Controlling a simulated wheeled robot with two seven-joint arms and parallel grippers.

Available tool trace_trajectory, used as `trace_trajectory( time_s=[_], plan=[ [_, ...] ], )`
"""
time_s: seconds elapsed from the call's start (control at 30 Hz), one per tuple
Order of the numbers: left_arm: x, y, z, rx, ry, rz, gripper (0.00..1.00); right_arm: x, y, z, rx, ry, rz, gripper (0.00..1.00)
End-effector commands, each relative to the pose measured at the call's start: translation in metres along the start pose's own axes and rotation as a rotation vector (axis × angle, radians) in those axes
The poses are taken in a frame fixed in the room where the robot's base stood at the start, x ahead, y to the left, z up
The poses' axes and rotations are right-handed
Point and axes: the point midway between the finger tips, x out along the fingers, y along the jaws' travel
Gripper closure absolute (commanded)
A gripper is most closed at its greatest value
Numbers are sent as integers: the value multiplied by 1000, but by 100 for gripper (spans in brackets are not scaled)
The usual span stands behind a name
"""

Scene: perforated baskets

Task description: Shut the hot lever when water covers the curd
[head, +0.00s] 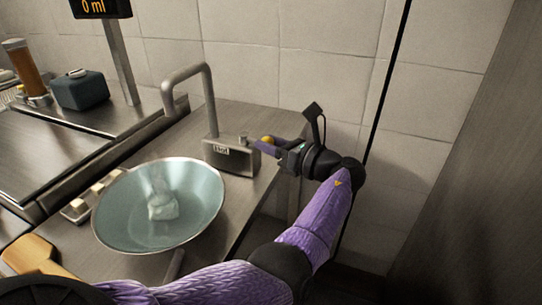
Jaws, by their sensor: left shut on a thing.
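The steel tap (210,100) has a curved spout over the bowl and a box-like base (232,156) with a small label. My left gripper (266,147) is at the right end of this base, shut on what looks like the lever, beside a small yellow knob (267,139). The fingers hide most of the lever. A wide bowl (115,215) stands below the spout, pale blue-green inside. A whitish curd block (163,208) sits in it with a pale blurred streak above. I cannot tell the water level or see a clear stream. My right gripper is out of view.
A display (100,8) on a post reads 0 ml. A dark container (80,90) and an amber bottle (24,68) stand at the back left. A wooden board or paddle (35,257) lies at the lower left. A tiled wall (320,65) is close behind the tap.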

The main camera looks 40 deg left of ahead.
Motion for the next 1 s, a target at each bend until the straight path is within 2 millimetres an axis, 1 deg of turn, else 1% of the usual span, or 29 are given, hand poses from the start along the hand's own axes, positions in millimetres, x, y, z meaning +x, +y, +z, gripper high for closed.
trace_trajectory(
  time_s=[0.03, 0.27, 0.4, 0.67, 0.7, 0.77, 0.8, 0.83, 0.87, 1.0],
  plan=[
    [1, -1, -3, 1, 1, 14, 100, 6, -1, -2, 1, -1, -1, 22],
    [1, -1, 0, 1, 10, 53, 100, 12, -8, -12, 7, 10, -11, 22],
    [1, -1, 1, 1, 11, 60, 100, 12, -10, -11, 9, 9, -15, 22],
    [1, -1, 1, 0, 12, 59, 100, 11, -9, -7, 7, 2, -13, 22],
    [1, -1, 1, 0, 11, 59, 53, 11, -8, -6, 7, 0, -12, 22],
    [1, -1, 1, 0, 11, 59, 40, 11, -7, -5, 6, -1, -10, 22],
    [1, -1, 1, 0, 12, 59, 32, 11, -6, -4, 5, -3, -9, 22],
    [1, -1, 1, 0, 12, 58, 26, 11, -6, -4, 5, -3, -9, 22],
    [1, -1, 1, 0, 12, 58, 23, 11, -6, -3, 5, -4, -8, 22],
    [1, -1, 0, 0, 12, 58, 23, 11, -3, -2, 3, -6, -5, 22]
  ],
)
